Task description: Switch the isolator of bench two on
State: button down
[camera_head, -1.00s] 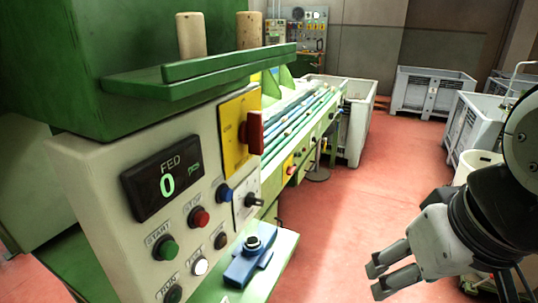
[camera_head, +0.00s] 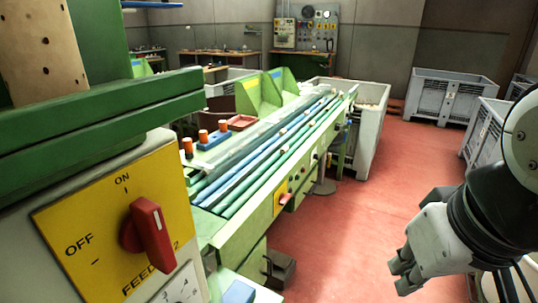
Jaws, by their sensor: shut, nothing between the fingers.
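A yellow isolator plate (camera_head: 95,240) marked ON, OFF and FEED 2 is on the cream panel at the lower left, close to the camera. Its red rotary handle (camera_head: 152,236) stands roughly upright; ON is above it and OFF to its left. Its long side lines up more with ON than with OFF. A small red knob on a yellow plate (camera_head: 283,198) shows on the green bench's side. My gripper (camera_head: 400,277) is at the lower right, shut and empty, well apart from the panel and handle.
A green feed bench (camera_head: 236,240) with blue and green rails runs away ahead. Grey crates (camera_head: 445,98) stand at the back right. A grey control board (camera_head: 306,32) is on the far wall. The red floor (camera_head: 335,245) between bench and arm is open.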

aim_at(284, 198)
jog(key=i+l+u, duration=0.15)
jog(key=i+l, duration=1.15)
